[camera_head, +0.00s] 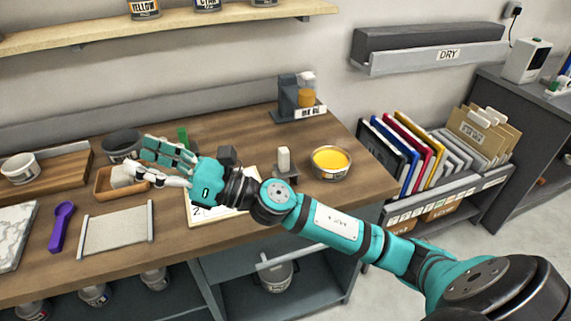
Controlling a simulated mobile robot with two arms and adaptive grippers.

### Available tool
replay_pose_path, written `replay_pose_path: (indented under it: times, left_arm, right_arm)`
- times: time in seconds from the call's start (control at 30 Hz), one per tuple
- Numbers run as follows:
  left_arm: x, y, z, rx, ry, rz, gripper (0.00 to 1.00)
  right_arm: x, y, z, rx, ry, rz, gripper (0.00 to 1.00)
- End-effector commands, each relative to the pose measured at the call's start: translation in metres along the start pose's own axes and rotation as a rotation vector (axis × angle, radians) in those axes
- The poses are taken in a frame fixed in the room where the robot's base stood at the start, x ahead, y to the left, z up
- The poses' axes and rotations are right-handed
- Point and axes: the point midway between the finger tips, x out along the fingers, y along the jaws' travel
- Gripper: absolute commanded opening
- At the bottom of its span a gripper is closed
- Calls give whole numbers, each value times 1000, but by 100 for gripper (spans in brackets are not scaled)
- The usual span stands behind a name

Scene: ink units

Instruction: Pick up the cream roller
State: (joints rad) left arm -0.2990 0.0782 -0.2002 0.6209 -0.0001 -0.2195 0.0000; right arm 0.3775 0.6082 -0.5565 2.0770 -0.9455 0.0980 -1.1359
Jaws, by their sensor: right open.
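A pale cream rounded thing (121,176), which looks like the cream roller, sits in a small brown wooden tray (106,190) on the left part of the worktop. My right gripper (142,161) reaches in from the right, with its teal fingers above and its pale thumb below. It is open, with its fingertips at the right end of the cream thing. I cannot tell whether they touch it. The thumb hides part of that end. My left gripper is not in view.
A purple spoon-shaped tool (61,227), a pale flat panel (117,230) and a dark bowl (121,144) lie around the tray. A bowl of yellow ink (331,161) stands near the worktop's right end. My right forearm crosses the worktop's front edge.

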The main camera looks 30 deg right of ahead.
Motion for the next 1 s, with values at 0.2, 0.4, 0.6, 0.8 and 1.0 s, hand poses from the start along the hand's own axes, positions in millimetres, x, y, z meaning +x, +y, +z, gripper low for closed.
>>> replay_pose_path:
  times: [0.2,0.4,0.6,0.8,1.0]
  left_arm:
    - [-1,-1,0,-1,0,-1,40]
    - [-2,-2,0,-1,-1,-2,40]
    - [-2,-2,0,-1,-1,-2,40]
    - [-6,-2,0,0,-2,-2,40]
    - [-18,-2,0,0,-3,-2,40]
  right_arm:
    - [-27,-2,-46,-1153,498,650,52]
    - [-129,-124,-11,-1753,1096,1164,52]
    - [-208,-186,64,-1817,1525,1458,52]
    - [-231,-202,77,-1784,1630,1534,52]
    - [-238,-224,43,-1784,1625,1537,52]
